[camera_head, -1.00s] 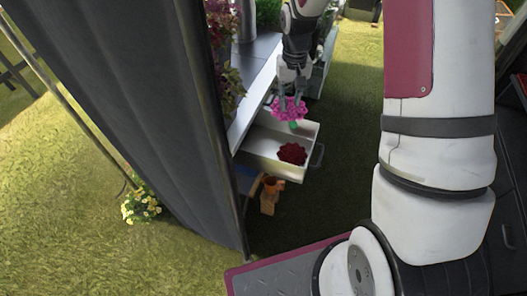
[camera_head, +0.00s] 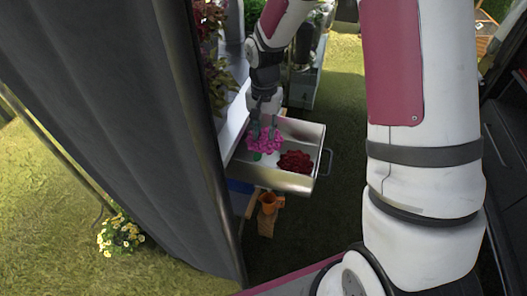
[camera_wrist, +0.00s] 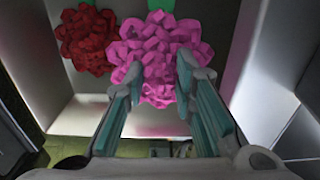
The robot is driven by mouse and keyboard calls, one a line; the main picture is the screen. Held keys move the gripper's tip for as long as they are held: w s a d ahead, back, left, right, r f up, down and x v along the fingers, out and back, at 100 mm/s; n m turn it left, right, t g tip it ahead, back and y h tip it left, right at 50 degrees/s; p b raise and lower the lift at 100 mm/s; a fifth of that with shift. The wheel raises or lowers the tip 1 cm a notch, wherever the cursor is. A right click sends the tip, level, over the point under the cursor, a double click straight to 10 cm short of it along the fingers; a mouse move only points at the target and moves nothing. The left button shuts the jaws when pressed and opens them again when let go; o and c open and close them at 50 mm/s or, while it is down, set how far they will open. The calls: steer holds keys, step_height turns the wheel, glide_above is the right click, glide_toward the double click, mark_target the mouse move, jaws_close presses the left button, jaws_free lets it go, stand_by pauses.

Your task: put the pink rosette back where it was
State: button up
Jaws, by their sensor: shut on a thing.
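The pink rosette (camera_head: 265,141) is between the fingers of my gripper (camera_head: 264,126), which is shut on it. In the wrist view the rosette (camera_wrist: 158,55) fills the space between and beyond the fingertips (camera_wrist: 160,75), with a bit of green at its far side. The rosette is in or just over the open drawer (camera_head: 314,170); I cannot tell whether it touches the drawer floor. A dark red rosette (camera_head: 295,161) lies in the same drawer, close to the pink one, and shows at the upper left in the wrist view (camera_wrist: 87,38).
The drawer sticks out from a pale counter (camera_head: 233,122), with a handle (camera_head: 327,162) on its front. A dark fabric panel (camera_head: 110,110) stands at the left. Grass lies right of the drawer.

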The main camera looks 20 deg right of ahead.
steer(key=shift+f+b, duration=0.35)
steer(key=shift+f, duration=3)
steer(key=shift+f, duration=0.1)
steer(key=o, duration=1)
steer(key=shift+o, duration=0.2)
